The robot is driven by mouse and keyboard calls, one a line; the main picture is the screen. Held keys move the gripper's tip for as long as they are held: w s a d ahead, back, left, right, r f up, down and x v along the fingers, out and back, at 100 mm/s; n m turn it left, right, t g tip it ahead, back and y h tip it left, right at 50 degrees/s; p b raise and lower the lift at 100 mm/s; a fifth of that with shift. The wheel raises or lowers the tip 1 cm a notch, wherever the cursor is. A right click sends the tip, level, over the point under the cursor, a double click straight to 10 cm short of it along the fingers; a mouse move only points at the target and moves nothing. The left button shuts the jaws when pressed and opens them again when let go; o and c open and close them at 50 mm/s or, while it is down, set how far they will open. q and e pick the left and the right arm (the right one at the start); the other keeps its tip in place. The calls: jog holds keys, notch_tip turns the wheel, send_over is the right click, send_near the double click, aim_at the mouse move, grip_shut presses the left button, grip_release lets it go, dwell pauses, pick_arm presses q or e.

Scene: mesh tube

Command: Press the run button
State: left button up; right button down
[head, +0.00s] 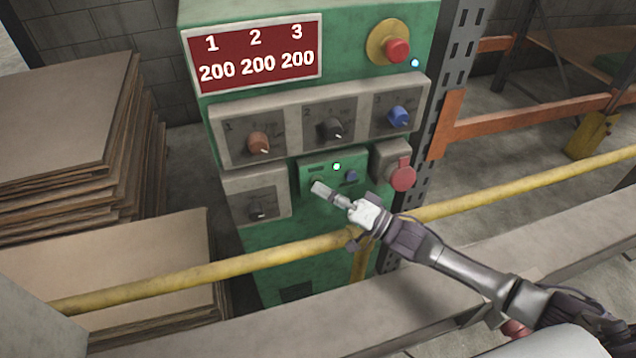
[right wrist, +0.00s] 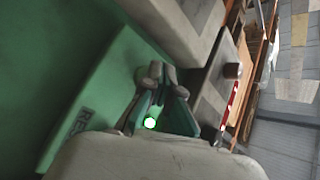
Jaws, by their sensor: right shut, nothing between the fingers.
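The machine's small green button panel (head: 328,158) sits low on its front, with a lit lamp (head: 336,167) and a blue button (head: 352,176). My right gripper (head: 318,187) is shut and empty, its tips over the panel's left part. In the right wrist view the fingertips (right wrist: 161,76) are close together in front of the green surface. My left gripper is out of view.
Above are a red display (head: 255,58), several knobs and a red stop button (head: 397,50). A yellow rail (head: 200,270) crosses in front, below my right arm. Stacked boards (head: 60,110) stand at left.

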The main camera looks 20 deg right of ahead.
jog(key=shift+s, duration=0.35)
jog(key=s+p, duration=0.4)
jog(key=s, duration=0.2)
dwell(0.4)
jog(key=shift+d, duration=0.15)
dwell(0.5)
